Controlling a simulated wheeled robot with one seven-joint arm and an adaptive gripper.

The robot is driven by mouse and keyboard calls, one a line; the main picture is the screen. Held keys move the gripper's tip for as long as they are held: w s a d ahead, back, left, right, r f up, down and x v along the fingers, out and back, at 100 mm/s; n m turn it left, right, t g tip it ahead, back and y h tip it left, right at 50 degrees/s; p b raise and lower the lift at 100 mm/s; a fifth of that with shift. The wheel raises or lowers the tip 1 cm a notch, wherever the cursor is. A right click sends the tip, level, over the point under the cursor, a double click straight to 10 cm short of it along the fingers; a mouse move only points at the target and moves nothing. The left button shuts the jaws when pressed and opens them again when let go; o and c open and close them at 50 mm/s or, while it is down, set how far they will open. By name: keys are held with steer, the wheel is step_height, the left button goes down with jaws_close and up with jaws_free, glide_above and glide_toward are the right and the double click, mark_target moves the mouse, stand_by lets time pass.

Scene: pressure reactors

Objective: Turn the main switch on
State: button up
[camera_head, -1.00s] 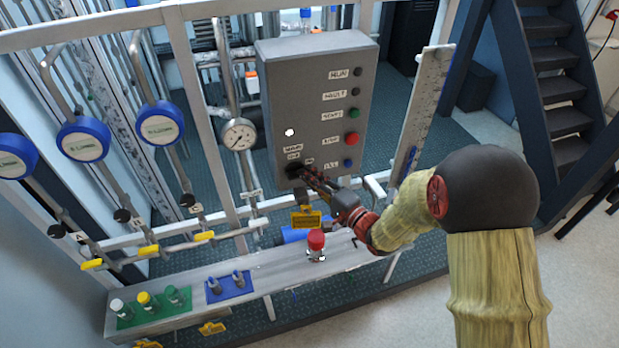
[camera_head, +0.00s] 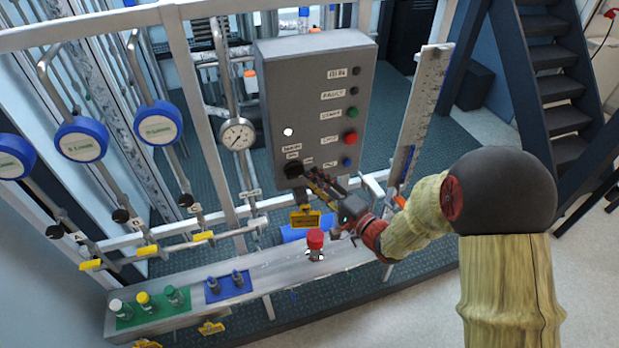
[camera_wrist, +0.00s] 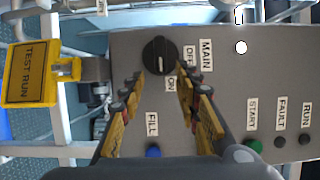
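The main switch is a black round knob (camera_head: 293,170) low on the left of the grey control panel (camera_head: 310,110). In the wrist view the knob (camera_wrist: 159,55) has a white mark on its lower side, the side nearer the ON label (camera_wrist: 171,83). The OFF label (camera_wrist: 188,57) is to its right, beside the MAIN label. My gripper (camera_head: 309,180) is just below and right of the knob in the head view. In the wrist view its fingers (camera_wrist: 160,80) are spread apart, with nothing between them, and the knob shows beyond the tips.
A blue FILL button (camera_wrist: 153,152) and a green START button (camera_wrist: 254,146) are on the same panel. A yellow TEST RUN tag (camera_wrist: 28,75) hangs beside it. A pressure gauge (camera_head: 238,134) is left of the panel.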

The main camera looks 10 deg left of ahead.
steer(key=v, duration=0.9)
